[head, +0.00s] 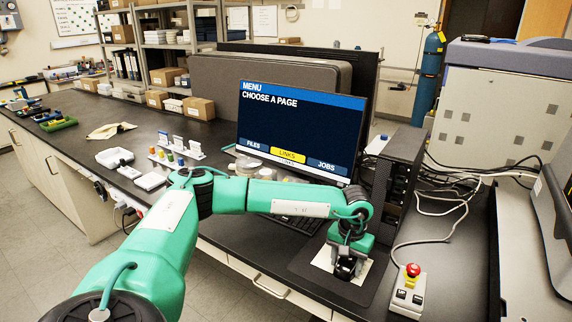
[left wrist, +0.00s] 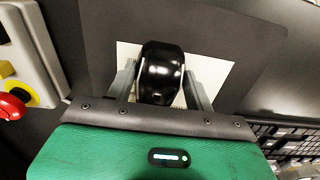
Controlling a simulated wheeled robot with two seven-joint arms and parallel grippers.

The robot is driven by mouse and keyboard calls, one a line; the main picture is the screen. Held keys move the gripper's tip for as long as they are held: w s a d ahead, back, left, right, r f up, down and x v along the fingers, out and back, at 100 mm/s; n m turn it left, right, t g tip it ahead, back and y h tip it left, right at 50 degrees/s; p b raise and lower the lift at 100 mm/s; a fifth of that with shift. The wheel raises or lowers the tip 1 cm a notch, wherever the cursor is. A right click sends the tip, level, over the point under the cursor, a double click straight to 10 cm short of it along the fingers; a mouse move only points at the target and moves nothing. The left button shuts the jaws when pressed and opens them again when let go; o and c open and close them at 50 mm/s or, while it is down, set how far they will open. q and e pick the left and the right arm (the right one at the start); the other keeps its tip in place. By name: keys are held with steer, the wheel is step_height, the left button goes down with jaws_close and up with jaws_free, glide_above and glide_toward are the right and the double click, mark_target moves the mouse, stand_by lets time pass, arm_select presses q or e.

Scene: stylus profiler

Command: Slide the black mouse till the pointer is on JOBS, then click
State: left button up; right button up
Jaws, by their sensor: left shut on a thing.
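The black mouse (left wrist: 161,72) sits on a white sheet (left wrist: 215,72) on a dark mat (left wrist: 100,40). My left gripper (left wrist: 160,90) is shut on the mouse, with one finger on each side of it. In the head view the left gripper (head: 346,262) reaches down to the mat, and the mouse (head: 345,270) is partly hidden under it. The monitor (head: 300,125) reads MENU, CHOOSE A PAGE, with FILES, LINKS and JOBS along the bottom. The LINKS button (head: 289,156) is yellow; the JOBS button (head: 327,166) is blue. I cannot make out a pointer. My right gripper is not in view.
A control box with a red button (head: 412,271) stands right of the mat. A black computer tower (head: 398,180) stands behind it, with loose cables to its right. The keyboard (head: 298,222) lies left of the mat, partly behind my left arm.

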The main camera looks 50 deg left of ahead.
mark_target(363, 279)
arm_select(q)
steer(key=shift+w+d+b, duration=0.25)
steer(key=shift+d+b, duration=0.05)
steer(key=shift+d, duration=0.95)
steer(key=shift+w+d+b, duration=0.25)
steer(key=shift+d, duration=1)
steer(key=o, duration=1.1)
steer(key=shift+r, duration=0.1)
steer(key=shift+c, duration=0.3)
step_height(363, 279, up, 7)
steer(key=p, duration=0.2)
